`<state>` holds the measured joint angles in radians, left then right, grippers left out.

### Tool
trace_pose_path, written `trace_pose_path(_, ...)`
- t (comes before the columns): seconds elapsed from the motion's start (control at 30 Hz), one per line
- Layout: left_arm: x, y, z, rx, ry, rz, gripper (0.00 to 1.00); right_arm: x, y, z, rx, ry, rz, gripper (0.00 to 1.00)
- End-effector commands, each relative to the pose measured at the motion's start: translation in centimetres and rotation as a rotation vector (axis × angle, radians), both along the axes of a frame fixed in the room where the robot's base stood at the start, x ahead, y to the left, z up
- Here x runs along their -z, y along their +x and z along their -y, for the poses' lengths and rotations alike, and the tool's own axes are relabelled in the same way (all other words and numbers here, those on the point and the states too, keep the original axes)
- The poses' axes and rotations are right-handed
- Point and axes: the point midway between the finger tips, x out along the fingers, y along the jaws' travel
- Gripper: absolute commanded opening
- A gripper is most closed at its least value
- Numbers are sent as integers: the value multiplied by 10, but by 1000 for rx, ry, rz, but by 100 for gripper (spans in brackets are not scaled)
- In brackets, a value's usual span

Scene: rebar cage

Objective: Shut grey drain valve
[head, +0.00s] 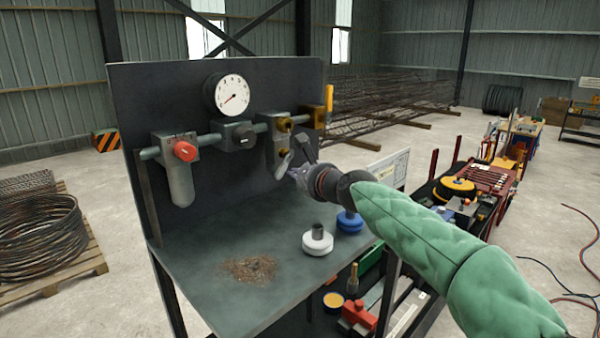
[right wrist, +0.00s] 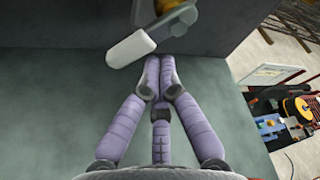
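A light grey lever (head: 283,163), likely the drain valve's handle, hangs slanted below the pipe-mounted block with brass ports (head: 279,137). In the right wrist view the pale lever (right wrist: 130,48) slants down to the left from a grey valve body (right wrist: 178,22) with a yellow ring. My right gripper (head: 296,174) is beside the lever, on its right. In the right wrist view its purple padded fingers (right wrist: 160,62) meet at the tips, just below and right of the lever. Nothing shows between them. I cannot tell whether they touch the lever. My left gripper is out of view.
On the bench (head: 220,285) stand a white capped part (head: 317,241) and a blue one (head: 349,222), near brown debris (head: 250,269).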

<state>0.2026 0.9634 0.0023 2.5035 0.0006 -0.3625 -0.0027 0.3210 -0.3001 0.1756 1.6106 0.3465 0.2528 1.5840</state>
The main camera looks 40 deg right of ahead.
Motion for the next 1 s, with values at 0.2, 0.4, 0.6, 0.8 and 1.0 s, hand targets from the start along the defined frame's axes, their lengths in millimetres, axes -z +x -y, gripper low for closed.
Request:
trace_pose_path(0.2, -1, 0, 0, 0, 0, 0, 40, 0, 0, -2, -1, 0, -1, 0)
trace_pose_path(0.4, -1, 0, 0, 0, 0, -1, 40, 0, 0, -2, -1, 0, -1, 0)
trace_pose_path(0.6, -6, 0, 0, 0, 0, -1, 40, -1, 0, -3, -1, 26, -3, 0)
trace_pose_path(0.8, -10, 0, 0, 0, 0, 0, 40, -1, 0, -4, -1, 61, -7, 0)
trace_pose_path(1.0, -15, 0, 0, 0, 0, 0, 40, -2, 0, -5, -1, 91, -9, 0)
